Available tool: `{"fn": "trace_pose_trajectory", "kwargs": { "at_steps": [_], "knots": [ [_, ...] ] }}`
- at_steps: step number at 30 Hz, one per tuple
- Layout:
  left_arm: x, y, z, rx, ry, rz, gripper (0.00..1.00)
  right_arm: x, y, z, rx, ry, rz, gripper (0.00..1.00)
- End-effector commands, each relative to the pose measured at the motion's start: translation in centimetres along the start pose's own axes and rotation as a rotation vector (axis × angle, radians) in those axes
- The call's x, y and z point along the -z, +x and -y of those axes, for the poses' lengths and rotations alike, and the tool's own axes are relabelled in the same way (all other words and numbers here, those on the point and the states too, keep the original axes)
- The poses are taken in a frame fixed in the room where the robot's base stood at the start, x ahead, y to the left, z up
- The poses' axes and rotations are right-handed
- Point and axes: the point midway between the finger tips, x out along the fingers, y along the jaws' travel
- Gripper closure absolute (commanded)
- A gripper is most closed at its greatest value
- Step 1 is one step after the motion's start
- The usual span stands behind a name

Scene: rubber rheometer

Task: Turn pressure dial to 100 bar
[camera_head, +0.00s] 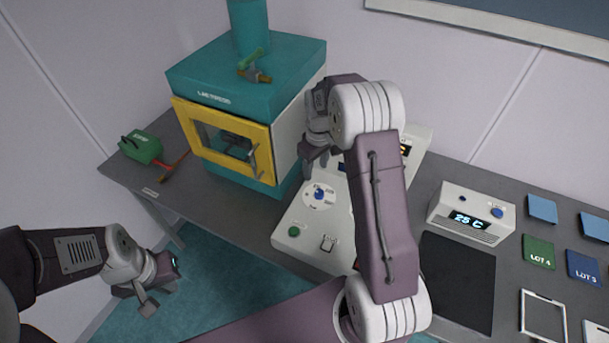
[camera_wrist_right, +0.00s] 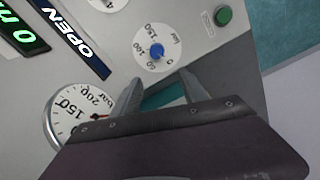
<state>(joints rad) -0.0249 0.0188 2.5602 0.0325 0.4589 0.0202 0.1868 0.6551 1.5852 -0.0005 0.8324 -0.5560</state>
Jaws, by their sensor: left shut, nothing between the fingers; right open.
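The pressure dial is a white disc with a blue knob (camera_wrist_right: 156,50) and marks from 0 to 150 bar. It also shows in the head view (camera_head: 319,194) on the sloped face of the grey control console (camera_head: 285,222). Which mark the knob points at is too small to tell. My right gripper (camera_wrist_right: 158,84) is open and empty, its fingertips apart from the dial; in the head view it hangs just above the dial (camera_head: 315,168). My left gripper (camera_head: 150,300) is shut and empty, low at the left, away from the bench.
A round gauge (camera_wrist_right: 75,112), partly hidden by my right gripper, and an OPEN display (camera_wrist_right: 80,50) sit near the dial. A green button (camera_wrist_right: 223,16) is on the console. The teal press (camera_head: 200,75) with yellow door stands behind left; a 25 C unit (camera_head: 470,213) stands right.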

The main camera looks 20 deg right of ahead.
Motion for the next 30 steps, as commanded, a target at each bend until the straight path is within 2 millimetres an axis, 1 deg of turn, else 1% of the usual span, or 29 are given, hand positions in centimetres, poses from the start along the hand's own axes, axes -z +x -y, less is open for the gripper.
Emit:
{"fn": "trace_pose_trajectory", "kwargs": {
  "at_steps": [1,4,6,10,13,21,24,27,30],
  "knots": [
    [0.1,-0.6,0.0,0.0,0.0,0.0,1.0,-0.3,0.4,-0.6,0.008,0.016,0.014,0.48],
    [0.1,-1.0,0.0,0.0,0.0,0.0,1.0,-1.4,1.8,-1.0,0.027,0.038,0.047,0.48],
    [0.1,-1.2,0.0,0.0,0.0,0.0,1.0,-2.0,2.2,-1.1,0.035,0.049,0.06,0.48],
    [0.1,-1.2,0.0,0.0,0.0,0.0,1.0,-2.2,2.3,-1.4,0.036,0.056,0.061,0.48],
    [0.2,-1.6,0.0,0.0,0.0,0.0,1.0,-2.2,3.2,-1.3,0.037,0.056,0.063,0.48],
    [0.3,-3.2,-0.1,0.0,0.0,0.0,1.0,-2.6,8.6,-1.0,0.038,0.056,0.064,0.48],
    [0.4,-3.6,-0.1,0.0,0.0,0.0,1.0,-2.7,10.1,-1.0,0.037,0.055,0.063,0.48],
    [0.4,-3.7,-0.1,0.0,0.0,0.0,1.0,-2.6,10.9,-1.0,0.036,0.055,0.06,0.48],
    [0.4,-3.7,-0.1,0.0,0.0,0.0,1.0,-2.6,11.3,-1.0,0.035,0.055,0.059,0.48]
  ]
}}
